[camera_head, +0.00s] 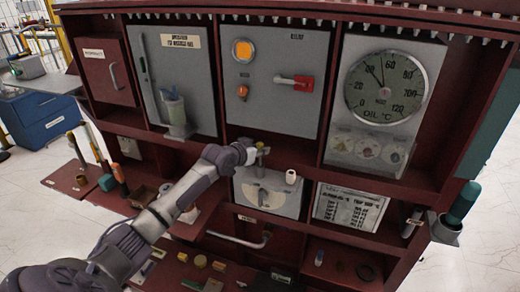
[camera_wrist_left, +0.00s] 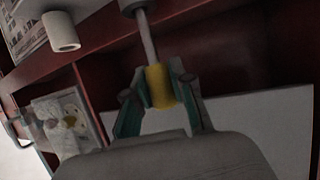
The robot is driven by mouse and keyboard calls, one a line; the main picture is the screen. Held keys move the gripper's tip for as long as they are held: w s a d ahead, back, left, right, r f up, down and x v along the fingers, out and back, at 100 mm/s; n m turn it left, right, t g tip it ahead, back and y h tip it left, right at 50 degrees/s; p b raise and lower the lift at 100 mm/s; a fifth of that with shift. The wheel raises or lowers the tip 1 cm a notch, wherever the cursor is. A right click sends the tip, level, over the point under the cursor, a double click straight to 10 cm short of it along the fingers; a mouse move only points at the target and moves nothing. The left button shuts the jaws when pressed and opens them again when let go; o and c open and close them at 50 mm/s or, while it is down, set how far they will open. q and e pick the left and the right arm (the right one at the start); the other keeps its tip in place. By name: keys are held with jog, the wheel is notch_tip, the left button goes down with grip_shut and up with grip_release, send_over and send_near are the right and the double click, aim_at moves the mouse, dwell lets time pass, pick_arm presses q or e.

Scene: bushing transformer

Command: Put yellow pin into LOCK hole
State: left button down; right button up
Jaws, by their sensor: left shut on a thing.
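My left gripper (camera_head: 256,151) is shut on the yellow pin, just above the small grey panel (camera_head: 268,191) in the middle of the cabinet. In the left wrist view the fingers (camera_wrist_left: 160,92) grip the pin's yellow grip (camera_wrist_left: 157,86) from both sides. Its thin grey shaft runs up to a round grey part at the top edge; I cannot tell whether it is inside it or in front of it. A white cylinder (camera_head: 291,176) sticks out at the panel's right and shows in the wrist view (camera_wrist_left: 61,32). The LOCK label is not readable. My right gripper is not in view.
Above are a panel with a red switch (camera_head: 295,82) and an oil gauge (camera_head: 386,87). A label plate (camera_head: 349,208) is to the right. Small loose parts lie on the lower shelf (camera_head: 236,276). Tools stand in the left side tray (camera_head: 78,184) and right holder (camera_head: 445,231).

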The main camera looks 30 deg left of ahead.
aim_at(260, 165)
pick_arm(q)
jog(key=shift+f+b, duration=1.35)
jog(key=shift+f, duration=0.8)
jog(key=c, duration=0.9)
grip_release()
jog(key=shift+r, duration=0.1)
jog(key=v, duration=1.2)
